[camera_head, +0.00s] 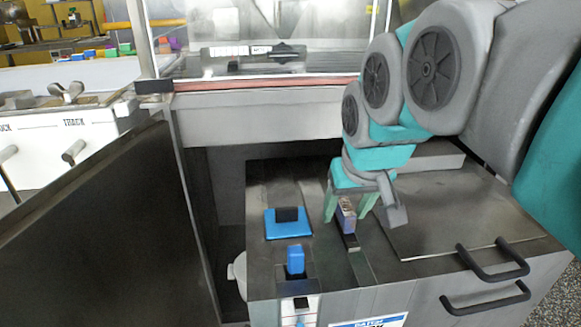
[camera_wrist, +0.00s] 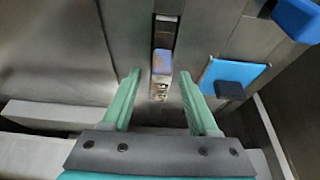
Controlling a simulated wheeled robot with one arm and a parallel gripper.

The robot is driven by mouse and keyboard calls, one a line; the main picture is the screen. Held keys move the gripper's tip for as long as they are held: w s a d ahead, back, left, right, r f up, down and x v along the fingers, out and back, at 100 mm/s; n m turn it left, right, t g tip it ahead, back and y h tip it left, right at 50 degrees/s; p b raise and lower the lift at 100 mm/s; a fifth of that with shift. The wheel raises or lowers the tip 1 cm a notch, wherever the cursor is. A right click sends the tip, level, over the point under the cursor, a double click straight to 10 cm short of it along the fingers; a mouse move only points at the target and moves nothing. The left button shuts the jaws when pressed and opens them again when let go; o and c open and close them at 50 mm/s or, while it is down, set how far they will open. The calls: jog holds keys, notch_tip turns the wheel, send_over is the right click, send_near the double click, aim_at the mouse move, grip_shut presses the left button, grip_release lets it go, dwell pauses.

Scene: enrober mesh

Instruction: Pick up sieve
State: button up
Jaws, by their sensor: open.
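My gripper (camera_head: 349,204) is open above the steel top of a low cabinet, its green fingers pointing down. In the wrist view, my gripper (camera_wrist: 159,78) has one finger on each side of a small upright block, with a gap on both sides. This block (camera_head: 346,218) is blue-purple with a brownish top and stands at the end of a dark strip on the steel top. The block also shows in the wrist view (camera_wrist: 161,66). I cannot tell for sure whether it is the sieve or its handle; no mesh is visible.
A blue plate with a black block (camera_head: 287,222) lies left of my gripper. A blue upright piece (camera_head: 296,259) stands nearer the front edge. Black handles (camera_head: 493,262) stick out at the front right. A large dark panel (camera_head: 95,235) stands at the left.

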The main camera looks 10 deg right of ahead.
grip_shut()
dwell(0.4)
